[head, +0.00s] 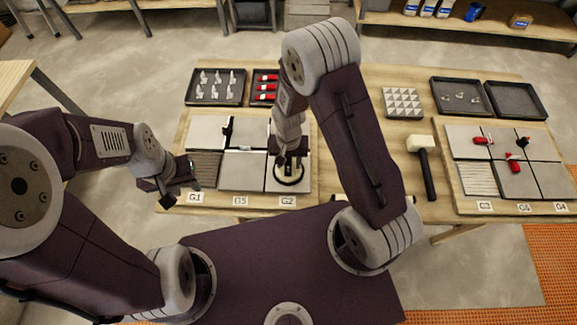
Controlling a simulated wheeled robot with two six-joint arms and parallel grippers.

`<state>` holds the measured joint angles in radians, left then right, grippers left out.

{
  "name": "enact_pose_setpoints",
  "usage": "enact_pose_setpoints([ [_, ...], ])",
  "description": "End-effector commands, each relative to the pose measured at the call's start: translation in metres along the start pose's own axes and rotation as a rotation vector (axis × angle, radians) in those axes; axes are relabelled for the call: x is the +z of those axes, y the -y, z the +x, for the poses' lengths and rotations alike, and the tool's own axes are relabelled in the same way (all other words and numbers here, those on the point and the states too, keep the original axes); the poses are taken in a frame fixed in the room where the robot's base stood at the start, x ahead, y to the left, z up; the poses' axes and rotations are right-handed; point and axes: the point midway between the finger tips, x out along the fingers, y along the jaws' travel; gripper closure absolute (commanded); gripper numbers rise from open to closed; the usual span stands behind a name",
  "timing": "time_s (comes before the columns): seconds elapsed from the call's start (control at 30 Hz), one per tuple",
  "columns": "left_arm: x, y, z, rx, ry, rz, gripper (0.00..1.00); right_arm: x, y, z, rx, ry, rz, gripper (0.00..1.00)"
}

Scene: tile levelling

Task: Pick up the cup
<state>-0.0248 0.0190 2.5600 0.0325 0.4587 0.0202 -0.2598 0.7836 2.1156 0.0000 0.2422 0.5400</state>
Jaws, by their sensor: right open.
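The cup (289,179), seemingly a round suction cup with a dark rim and a pale middle, sits on the grey tile above the G2 label on the left-hand board. My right gripper (290,158) is open, pointing down directly over the cup and hiding part of it. I cannot tell whether the fingers touch it. My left gripper (182,184) hangs off the front left corner of the board, away from the cup. It is small and dark here, so its jaw state is unclear.
Black trays of white clips (215,88) and red pieces (265,88) lie behind the tiles. A mallet (424,160) lies right of my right arm. The right-hand board (509,160) holds tiles with red and black pieces. Two dark trays (516,100) stand behind it.

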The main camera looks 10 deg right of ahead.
Motion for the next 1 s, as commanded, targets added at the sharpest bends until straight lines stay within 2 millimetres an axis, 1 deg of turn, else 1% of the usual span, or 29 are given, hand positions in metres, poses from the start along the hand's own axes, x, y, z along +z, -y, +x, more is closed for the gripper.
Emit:
enact_pose_setpoints([
  [0.07, 0.0, 0.0, 0.0, 0.0, 0.0, 0.0, 0.64, 0.0, 0.0, 0.0, 0.0, 0.0, 0.0, 0.55],
  [0.1, 0.0, 0.0, 0.0, 0.0, 0.0, 0.0, 0.64, 0.0, 0.0, 0.0, 0.0, 0.0, 0.0, 0.57],
  [0.17, 0.0, 0.0, 0.0, 0.0, 0.0, 0.0, 0.64, 0.0, 0.0, 0.0, 0.0, 0.0, 0.0, 0.74],
  [0.2, 0.0, 0.0, 0.0, 0.0, 0.0, 0.0, 0.64, 0.0, 0.0, -0.001, 0.0, 0.0, 0.0, 0.85],
  [0.27, 0.0, 0.0, 0.0, 0.0, 0.0, 0.0, 0.64, 0.0, 0.0, -0.001, 0.0, 0.0, 0.0, 1.0],
  [0.57, 0.0, 0.0, 0.0, 0.0, 0.0, 0.0, 0.64, -0.001, 0.0, -0.002, -0.001, -0.001, 0.0, 1.0],
  [0.67, 0.0, 0.0, 0.001, 0.0, 0.0, 0.0, 0.64, -0.001, 0.001, -0.006, -0.002, -0.003, 0.0, 1.0],
  [0.77, 0.0, 0.0, 0.002, 0.0, 0.0, 0.0, 0.64, -0.001, 0.001, -0.018, -0.003, -0.004, 0.0, 1.0],
  [0.9, 0.0, 0.0, 0.004, 0.0, 0.0, 0.0, 0.64, -0.002, 0.001, -0.045, -0.004, -0.007, 0.0, 1.0],
  [1.0, 0.001, 0.0, 0.007, 0.0, 0.0, 0.0, 0.64, 0.012, -0.021, -0.056, -0.001, -0.002, 0.004, 1.0],
])
